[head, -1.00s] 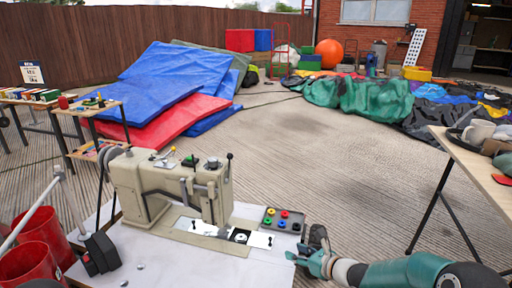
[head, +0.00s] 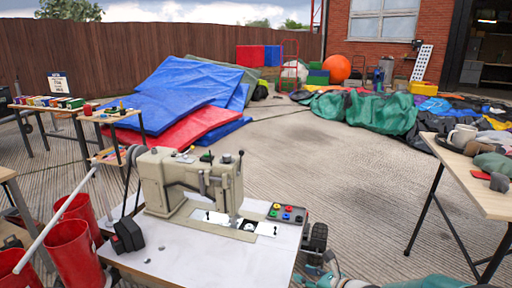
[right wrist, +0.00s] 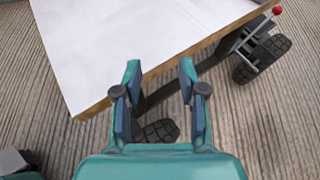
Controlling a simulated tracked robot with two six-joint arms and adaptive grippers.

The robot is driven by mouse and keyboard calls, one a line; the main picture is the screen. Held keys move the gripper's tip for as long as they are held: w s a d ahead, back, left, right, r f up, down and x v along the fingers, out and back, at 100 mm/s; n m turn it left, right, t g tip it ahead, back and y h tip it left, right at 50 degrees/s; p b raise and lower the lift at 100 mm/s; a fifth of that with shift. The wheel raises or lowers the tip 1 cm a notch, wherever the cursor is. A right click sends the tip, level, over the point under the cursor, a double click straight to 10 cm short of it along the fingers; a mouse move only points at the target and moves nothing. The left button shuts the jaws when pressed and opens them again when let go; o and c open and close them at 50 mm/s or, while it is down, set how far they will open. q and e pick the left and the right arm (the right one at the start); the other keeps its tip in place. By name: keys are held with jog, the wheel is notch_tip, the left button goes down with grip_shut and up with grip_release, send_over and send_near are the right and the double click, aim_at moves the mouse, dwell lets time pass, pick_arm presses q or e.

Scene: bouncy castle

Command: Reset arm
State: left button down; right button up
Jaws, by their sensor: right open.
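My right gripper (head: 322,268) is at the bottom edge of the head view, just right of the sewing table's front corner. In the right wrist view my right gripper (right wrist: 160,75) is open, with its two teal fingers apart and nothing between them. The white tabletop (right wrist: 120,45) with a wooden edge lies beyond the fingertips. Part of my right arm is cut off by the bottom of the head view. My left gripper is not in view.
A beige sewing machine (head: 190,182) stands on the white sewing table (head: 185,250). A black wheel (head: 316,238) is at its right side. Red buckets (head: 75,250) stand at left. A wooden table (head: 470,182) is at right. Paved ground (head: 340,170) between is clear.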

jog(key=s+a+f+n+g+h, duration=0.2)
jog(key=s+f+n+g, duration=0.7)
jog(key=s+f, duration=0.85)
jog(key=s+f+n+h, duration=0.2)
jog(key=s+f+n, duration=0.1)
jog(key=s+n, duration=1.4)
notch_tip(320, 180, up, 36)
jog(key=s+p, duration=0.1)
jog(key=p, duration=3.4)
jog(key=shift+s+a+g, duration=0.35)
jog(key=shift+a+g, duration=0.05)
